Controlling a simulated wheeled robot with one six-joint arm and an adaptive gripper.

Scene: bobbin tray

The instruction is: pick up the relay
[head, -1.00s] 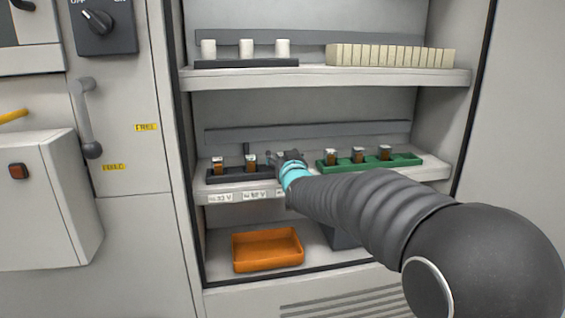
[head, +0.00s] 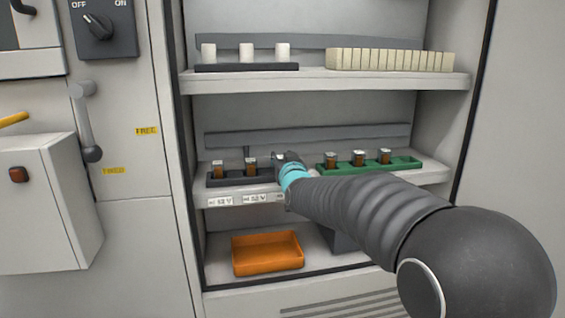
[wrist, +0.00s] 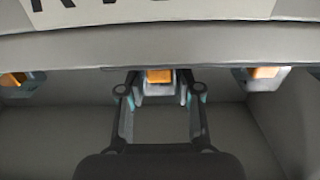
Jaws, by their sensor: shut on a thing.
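A relay with an orange body and pale casing (wrist: 159,77) sits between my gripper's fingertips in the wrist view. My gripper (head: 279,157) is shut on it at the right end of the dark tray (head: 228,181) on the middle shelf. My gripper also shows in the wrist view (wrist: 160,93). In the head view the gripper covers most of the held relay. Two other orange-brown relays, a left one (head: 218,169) and a middle one (head: 251,167), stand upright in the dark tray.
A green tray (head: 409,164) with three similar relays (head: 358,158) stands just right of my gripper. The upper shelf (head: 330,83) is above it. An orange bin (head: 267,268) lies on the bottom level. In the wrist view, neighbouring orange parts (wrist: 262,73) show on both sides.

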